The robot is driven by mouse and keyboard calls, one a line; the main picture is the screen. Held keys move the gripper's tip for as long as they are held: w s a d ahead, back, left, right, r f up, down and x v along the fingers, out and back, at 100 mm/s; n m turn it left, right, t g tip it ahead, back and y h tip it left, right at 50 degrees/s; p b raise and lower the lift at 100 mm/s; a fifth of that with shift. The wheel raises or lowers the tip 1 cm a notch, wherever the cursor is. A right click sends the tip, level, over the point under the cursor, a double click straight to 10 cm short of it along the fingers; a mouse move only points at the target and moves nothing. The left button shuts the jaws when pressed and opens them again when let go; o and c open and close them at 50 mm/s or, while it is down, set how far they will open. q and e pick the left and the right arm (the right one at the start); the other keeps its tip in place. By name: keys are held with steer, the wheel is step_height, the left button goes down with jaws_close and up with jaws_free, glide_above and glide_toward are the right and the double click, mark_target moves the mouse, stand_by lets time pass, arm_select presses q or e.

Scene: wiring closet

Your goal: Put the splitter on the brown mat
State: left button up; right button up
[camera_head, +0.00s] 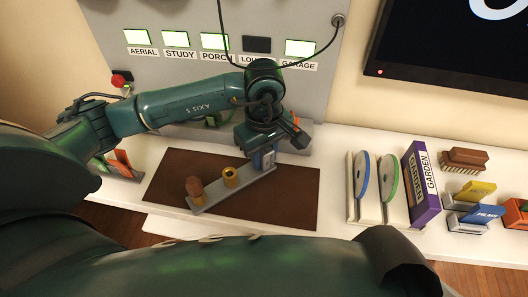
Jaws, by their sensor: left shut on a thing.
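The brown mat (295,205) lies on the white counter below the grey wall panel. A narrow grey bar (218,195) lies slantwise over the mat, its lower left end near the mat's front edge. My left gripper (264,152) points down over the mat's back part, at the bar's upper right end. I cannot tell whether this piece touches the bar. My right gripper is out of view.
Right of the mat stand two discs (361,175) in a white rack, a purple GARDEN box (421,184), a brush (464,159) and small boxes (477,217). The panel (185,67) with labelled lit windows and a hanging black cable is behind. The mat's right part is bare.

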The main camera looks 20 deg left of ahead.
arm_select(q)
steer(key=shift+f, duration=0.15)
steer(key=o, duration=1.1)
steer(key=shift+c, duration=0.2)
steer(key=shift+r, duration=0.35)
step_height(320, 180, up, 12)
steer(key=shift+f+b, duration=0.15)
steer(key=shift+b, duration=0.55)
